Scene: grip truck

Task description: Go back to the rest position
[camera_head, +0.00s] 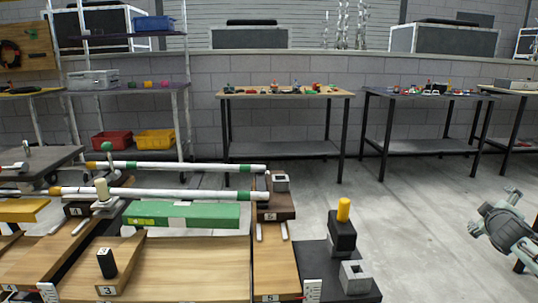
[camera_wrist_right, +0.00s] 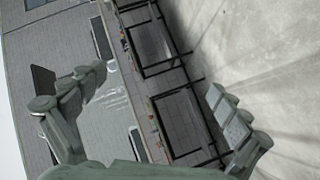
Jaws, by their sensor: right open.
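My right gripper (camera_head: 497,203) is at the right edge of the head view, raised over the open floor and away from the workbench. In the right wrist view my right gripper (camera_wrist_right: 157,82) has its two fingers wide apart with nothing between them. That view is tilted and looks past the fingers to the far tables, wall and floor. My left gripper is not in view.
The wooden workbench (camera_head: 185,265) fills the lower left, with white rods (camera_head: 165,193), a green box (camera_head: 182,215) and a black block with a yellow cylinder (camera_head: 343,210). Tables (camera_head: 287,94) stand along the back wall. The floor (camera_head: 420,215) at right is clear.

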